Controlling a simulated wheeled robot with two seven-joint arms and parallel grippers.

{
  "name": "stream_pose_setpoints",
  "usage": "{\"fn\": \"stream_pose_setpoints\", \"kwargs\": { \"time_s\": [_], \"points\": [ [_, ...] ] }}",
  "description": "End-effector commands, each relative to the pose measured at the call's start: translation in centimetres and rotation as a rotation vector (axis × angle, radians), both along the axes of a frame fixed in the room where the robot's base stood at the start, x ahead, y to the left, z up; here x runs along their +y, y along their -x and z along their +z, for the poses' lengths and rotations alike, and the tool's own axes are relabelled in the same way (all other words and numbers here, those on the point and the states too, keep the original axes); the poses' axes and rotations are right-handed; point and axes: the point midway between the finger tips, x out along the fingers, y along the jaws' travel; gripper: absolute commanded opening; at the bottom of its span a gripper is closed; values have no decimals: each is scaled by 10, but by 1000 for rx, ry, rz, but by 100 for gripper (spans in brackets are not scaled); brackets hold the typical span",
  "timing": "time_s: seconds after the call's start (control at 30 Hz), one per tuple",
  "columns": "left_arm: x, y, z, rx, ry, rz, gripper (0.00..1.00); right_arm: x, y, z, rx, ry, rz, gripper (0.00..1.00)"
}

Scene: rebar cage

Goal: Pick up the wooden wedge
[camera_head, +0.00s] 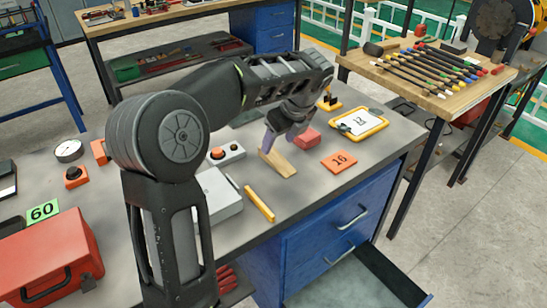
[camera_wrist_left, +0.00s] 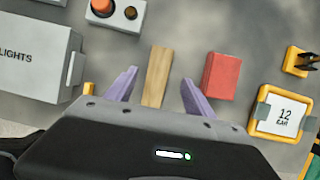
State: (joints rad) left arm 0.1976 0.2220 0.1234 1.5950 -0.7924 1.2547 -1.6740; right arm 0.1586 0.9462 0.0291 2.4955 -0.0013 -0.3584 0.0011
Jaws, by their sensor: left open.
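The wooden wedge (camera_head: 281,164) lies on the grey workbench (camera_head: 325,205), light brown and long. In the left wrist view the wedge (camera_wrist_left: 157,75) stands lengthwise between two purple fingertips. My left gripper (camera_head: 276,142) is over the wedge in the head view, its arm reaching in from the left. In the wrist view the left gripper (camera_wrist_left: 159,92) is open, one finger on each side of the wedge, with gaps visible. The near end of the wedge is hidden by the gripper body. My right gripper is not in view.
A red block (camera_wrist_left: 221,76) lies just right of the right finger. A yellow-framed clipboard (camera_head: 360,122), an orange card marked 16 (camera_head: 339,162), a yellow bar (camera_head: 259,204) and a button box (camera_head: 226,153) are around. A red toolbox (camera_head: 48,259) stands at the left.

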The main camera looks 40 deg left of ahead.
Motion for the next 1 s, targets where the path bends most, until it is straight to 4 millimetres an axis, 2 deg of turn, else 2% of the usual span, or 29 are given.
{"fn": "stream_pose_setpoints", "kwargs": {
  "time_s": [0.33, 0.7, 1.0],
  "points": [
    [2, 0, -4, 1, 0, 1, 62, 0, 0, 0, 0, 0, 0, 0],
    [19, -1, -47, 0, 0, 2, 62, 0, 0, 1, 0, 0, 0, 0],
    [20, -2, -48, -2, -1, 1, 62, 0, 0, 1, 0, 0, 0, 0]
  ]
}}
